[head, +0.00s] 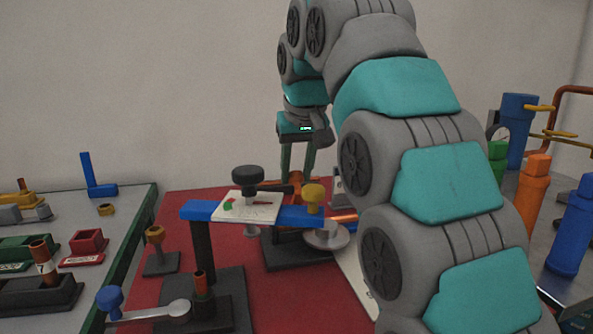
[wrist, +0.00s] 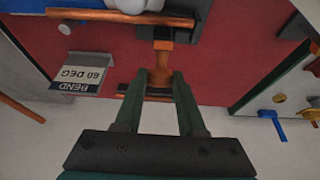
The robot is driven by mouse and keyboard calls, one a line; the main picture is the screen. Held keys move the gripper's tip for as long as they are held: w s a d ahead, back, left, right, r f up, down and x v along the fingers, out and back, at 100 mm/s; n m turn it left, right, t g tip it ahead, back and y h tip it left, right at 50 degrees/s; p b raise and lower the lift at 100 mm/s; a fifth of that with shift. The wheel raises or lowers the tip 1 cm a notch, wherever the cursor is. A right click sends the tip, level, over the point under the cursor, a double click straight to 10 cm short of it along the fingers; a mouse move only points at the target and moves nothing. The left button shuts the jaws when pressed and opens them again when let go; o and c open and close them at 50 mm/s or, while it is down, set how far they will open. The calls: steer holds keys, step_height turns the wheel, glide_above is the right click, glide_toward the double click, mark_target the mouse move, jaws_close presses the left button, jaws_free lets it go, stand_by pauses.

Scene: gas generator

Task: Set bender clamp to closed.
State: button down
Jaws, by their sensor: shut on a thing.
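In the wrist view my gripper (wrist: 159,82) points at the red bench, with its two green fingers on either side of an upright orange handle (wrist: 162,55). The fingers are shut on this handle, which seems to be the bender clamp; its name is not marked. In the head view my gripper (head: 297,170) reaches down behind the blue bar, and the orange handle (head: 296,181) shows only partly between the fingers. The clamp's exact setting cannot be told from these views.
A "BEND 60 DEG" sign (wrist: 80,76) stands beside the handle. A blue bar (head: 205,211) with a black knob (head: 248,174) and a yellow knob (head: 313,194) lies in front. A left bench (head: 130,215) holds small parts. Blue and orange cylinders (head: 533,188) stand at right.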

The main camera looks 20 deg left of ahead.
mark_target(299, 188)
steer(key=shift+s+f+b, duration=0.1)
steer(key=shift+b, duration=0.25)
stand_by(0.6)
steer(key=shift+s+d+f, duration=0.1)
steer(key=shift+d, duration=0.05)
steer(key=shift+s+d+t+y+b, duration=0.2)
steer(key=shift+s+t+y+b, duration=0.3)
steer(key=shift+b, duration=0.65)
steer(key=shift+d+f, duration=0.1)
steer(key=shift+f, duration=0.05)
steer(key=shift+s+d+f+b, duration=0.3)
steer(key=shift+s+b, duration=0.2)
steer(key=shift+b, duration=0.2)
steer(key=shift+s+d+f+b, duration=0.35)
steer(key=shift+s+d+f, duration=0.05)
steer(key=shift+s+f, duration=0.3)
steer(key=shift+s+d+f+b, duration=0.35)
steer(key=shift+s+d+f, duration=0.05)
steer(key=shift+s+f, duration=0.25)
